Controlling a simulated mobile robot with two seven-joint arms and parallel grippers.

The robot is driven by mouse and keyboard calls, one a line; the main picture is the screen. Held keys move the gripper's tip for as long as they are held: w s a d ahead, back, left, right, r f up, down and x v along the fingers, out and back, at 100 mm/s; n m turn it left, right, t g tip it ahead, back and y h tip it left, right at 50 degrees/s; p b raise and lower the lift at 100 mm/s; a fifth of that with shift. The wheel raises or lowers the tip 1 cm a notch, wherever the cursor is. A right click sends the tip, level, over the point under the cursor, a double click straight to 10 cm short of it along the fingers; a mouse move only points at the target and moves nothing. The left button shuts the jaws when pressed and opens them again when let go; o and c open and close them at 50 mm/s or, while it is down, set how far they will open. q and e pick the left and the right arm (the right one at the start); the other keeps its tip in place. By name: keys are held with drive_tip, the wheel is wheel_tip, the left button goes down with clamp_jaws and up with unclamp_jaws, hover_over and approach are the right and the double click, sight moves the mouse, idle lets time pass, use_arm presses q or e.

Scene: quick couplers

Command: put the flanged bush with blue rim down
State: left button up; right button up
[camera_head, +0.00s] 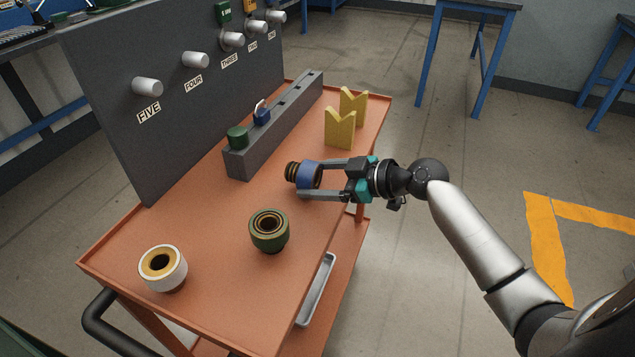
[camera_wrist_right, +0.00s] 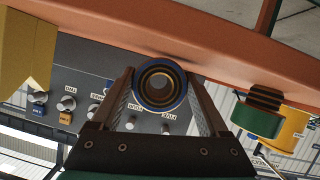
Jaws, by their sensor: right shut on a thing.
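The flanged bush with blue rim (camera_head: 306,175) is between the fingers of my right gripper (camera_head: 318,178), which is shut on it, over the right part of the orange cart top. Its axis lies roughly level in the head view, with the dark ribbed end pointing left. In the right wrist view the bush (camera_wrist_right: 161,86) shows end-on, its blue rim around dark rings and a hollow centre, between the two fingertips (camera_wrist_right: 160,92). I cannot tell whether it touches the cart top. My left gripper is not in view.
A green-rimmed bush (camera_head: 269,231) and a white-rimmed bush (camera_head: 163,267) stand on the orange cart top (camera_head: 215,225). A grey slotted rail (camera_head: 285,118) holds green and blue pieces. Two yellow V-blocks (camera_head: 340,128) stand behind. A dark panel (camera_head: 130,100) carries several labelled pegs.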

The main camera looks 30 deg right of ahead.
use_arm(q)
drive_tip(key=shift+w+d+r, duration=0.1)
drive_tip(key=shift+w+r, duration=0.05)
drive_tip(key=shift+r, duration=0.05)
use_arm(e)
drive_tip(key=shift+f, duration=0.2)
drive_tip(key=o, duration=1.4)
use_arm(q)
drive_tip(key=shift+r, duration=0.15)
